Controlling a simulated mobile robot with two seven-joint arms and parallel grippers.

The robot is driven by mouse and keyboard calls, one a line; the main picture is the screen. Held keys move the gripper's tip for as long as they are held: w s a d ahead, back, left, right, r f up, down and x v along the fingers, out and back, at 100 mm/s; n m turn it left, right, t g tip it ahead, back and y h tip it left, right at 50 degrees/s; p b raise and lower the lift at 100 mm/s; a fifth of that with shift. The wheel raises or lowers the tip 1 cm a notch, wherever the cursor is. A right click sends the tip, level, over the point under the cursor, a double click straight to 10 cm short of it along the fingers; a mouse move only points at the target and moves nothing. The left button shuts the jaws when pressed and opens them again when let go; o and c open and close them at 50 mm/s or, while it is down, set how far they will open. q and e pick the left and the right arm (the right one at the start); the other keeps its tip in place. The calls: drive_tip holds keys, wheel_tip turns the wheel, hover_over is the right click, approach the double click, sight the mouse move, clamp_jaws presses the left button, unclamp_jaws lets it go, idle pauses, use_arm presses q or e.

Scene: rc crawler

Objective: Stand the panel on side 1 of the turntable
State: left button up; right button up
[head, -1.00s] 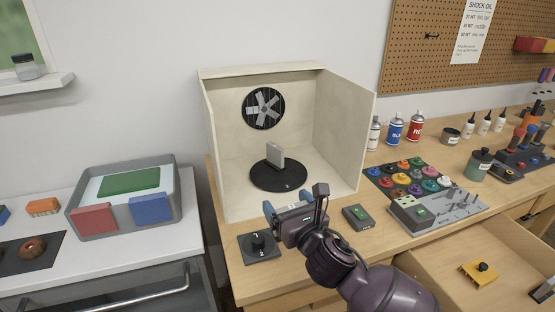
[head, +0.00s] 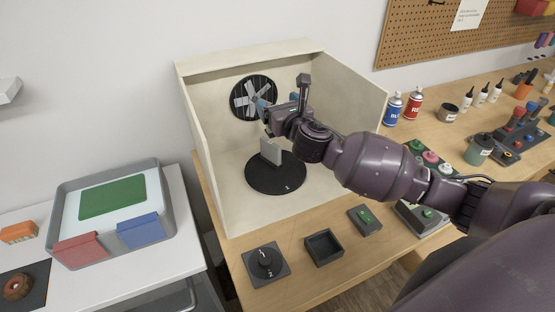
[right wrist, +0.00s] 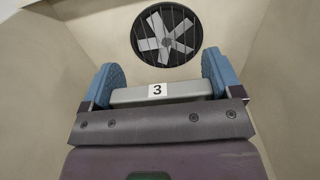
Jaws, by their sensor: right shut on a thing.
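The black round turntable (head: 285,182) lies inside the booth, with a small white mark near its front edge. A grey upright plate (head: 271,151) stands on it. My right gripper (head: 272,110) is inside the booth, above and behind that plate in the picture. In the right wrist view its blue fingers are shut on a grey panel (right wrist: 195,91) with a white label reading 3. My left gripper is not in view.
The open-front booth (head: 207,150) has side walls and a fan (head: 254,98) on its back wall. In front stand a knob on a dark plate (head: 265,263), an empty dark tray (head: 323,247) and a small box with a green button (head: 365,219). A grey bin (head: 165,215) stands left.

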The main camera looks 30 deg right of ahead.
wheel_tip(320, 180, down, 16)
drive_tip(key=shift+f+b, duration=0.2)
drive_tip(key=shift+b, duration=0.5)
drive_tip(key=shift+f, duration=0.3)
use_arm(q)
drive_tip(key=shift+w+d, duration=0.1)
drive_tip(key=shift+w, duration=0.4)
use_arm(e)
drive_tip(key=shift+f, duration=0.1)
drive_tip(key=shift+f, duration=0.1)
drive_tip(key=o, duration=0.6)
drive_tip(key=shift+f, duration=0.1)
drive_tip(key=shift+o, duration=1.2)
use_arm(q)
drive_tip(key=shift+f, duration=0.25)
